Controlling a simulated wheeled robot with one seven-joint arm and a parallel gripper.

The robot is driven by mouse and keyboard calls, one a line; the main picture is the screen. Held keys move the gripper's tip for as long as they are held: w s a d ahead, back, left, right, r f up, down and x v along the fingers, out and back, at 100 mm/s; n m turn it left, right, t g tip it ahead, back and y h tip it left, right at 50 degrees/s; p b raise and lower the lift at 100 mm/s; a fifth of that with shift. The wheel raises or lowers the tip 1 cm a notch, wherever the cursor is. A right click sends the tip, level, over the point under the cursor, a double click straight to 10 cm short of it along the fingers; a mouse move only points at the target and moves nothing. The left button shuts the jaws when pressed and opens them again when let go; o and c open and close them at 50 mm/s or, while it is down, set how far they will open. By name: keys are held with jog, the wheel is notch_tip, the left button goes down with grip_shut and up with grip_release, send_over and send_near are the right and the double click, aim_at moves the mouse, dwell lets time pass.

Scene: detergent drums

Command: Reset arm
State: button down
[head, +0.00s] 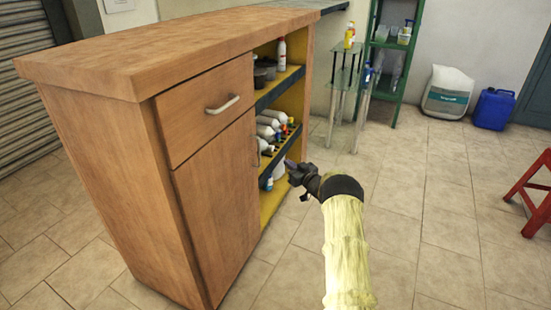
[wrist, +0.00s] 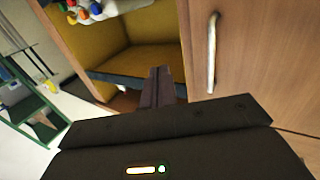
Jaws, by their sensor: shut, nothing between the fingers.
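My gripper (head: 290,164) is at the end of my arm, in front of the open shelves of a wooden cabinet (head: 215,190) in the head view. In the wrist view the fingers of my gripper (wrist: 160,72) are together with nothing between them. They point toward the yellow inside of the cabinet, left of the door handle (wrist: 212,52). I cannot tell whether the fingertips touch the cabinet. My arm reaches up from the bottom of the head view, in a pale yellow sleeve.
Bottles (head: 270,125) lie on the cabinet's middle shelf, and one white bottle (head: 282,54) stands on the upper shelf. A glass stand (head: 345,80), a green rack (head: 396,50), a white sack (head: 447,92), a blue canister (head: 493,108) and a red stool (head: 535,195) stand around.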

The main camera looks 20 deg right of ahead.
jog(key=shift+s+d+f, duration=0.1)
jog(key=shift+s+d, duration=0.55)
jog(key=shift+s, duration=0.05)
